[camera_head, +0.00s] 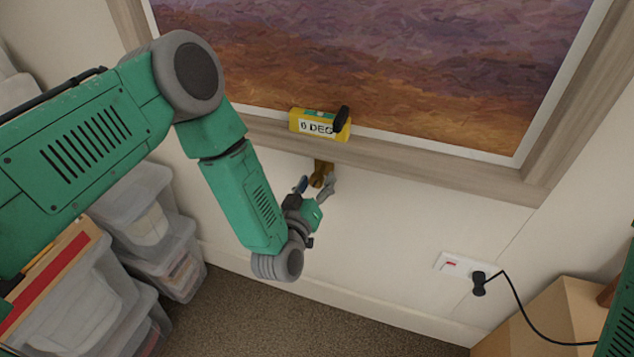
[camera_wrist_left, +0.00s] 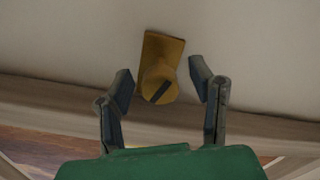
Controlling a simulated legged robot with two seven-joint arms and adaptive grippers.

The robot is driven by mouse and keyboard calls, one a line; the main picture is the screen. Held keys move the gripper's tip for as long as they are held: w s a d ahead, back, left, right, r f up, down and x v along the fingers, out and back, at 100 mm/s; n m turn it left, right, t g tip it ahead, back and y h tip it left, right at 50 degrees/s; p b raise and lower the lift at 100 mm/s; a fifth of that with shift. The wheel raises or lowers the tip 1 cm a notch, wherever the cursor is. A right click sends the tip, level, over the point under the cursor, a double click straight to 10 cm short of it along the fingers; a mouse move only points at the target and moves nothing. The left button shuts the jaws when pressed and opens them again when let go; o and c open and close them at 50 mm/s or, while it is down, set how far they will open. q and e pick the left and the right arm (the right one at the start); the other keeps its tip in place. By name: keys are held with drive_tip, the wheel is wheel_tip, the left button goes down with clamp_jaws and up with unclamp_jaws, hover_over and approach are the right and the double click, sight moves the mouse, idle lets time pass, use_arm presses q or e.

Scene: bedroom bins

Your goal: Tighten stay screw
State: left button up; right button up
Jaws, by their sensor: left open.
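The stay screw (camera_wrist_left: 158,88) is a round brass head with a dark diagonal slot, set on a brass plate (camera_wrist_left: 161,48) against the pale wall below the picture frame. In the head view the brass fitting (camera_head: 322,171) shows just under the frame's lower edge, partly hidden by my gripper. My left gripper (camera_head: 315,188) is open in front of it. In the left wrist view its fingers (camera_wrist_left: 161,83) stand on either side of the screw head, with gaps visible on both sides. Whether the fingertips reach the screw's depth is unclear. My right gripper is out of view.
A framed picture (camera_head: 370,60) hangs above. A yellow gauge (camera_head: 318,124), apparently reading "6 DEG", sits on its lower edge. Clear storage bins (camera_head: 150,225) stand at left. A wall socket (camera_head: 455,264) with a black plug and cable, and a cardboard box (camera_head: 545,320), are at right.

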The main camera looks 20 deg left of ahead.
use_arm(q)
drive_tip(key=s, duration=0.7)
drive_tip(key=shift+s, duration=0.25)
drive_tip(key=shift+a+f, duration=0.1)
drive_tip(key=s+b, duration=0.5)
drive_tip(key=b, duration=1.1)
drive_tip(key=w+b, duration=0.1)
drive_tip(key=w, duration=0.7)
drive_tip(key=w+b, duration=0.1)
drive_tip(key=w, duration=0.4)
drive_tip(key=shift+r+b, duration=0.3)
drive_tip(key=shift+r, duration=0.1)
drive_tip(key=shift+s, duration=0.1)
clamp_jaws()
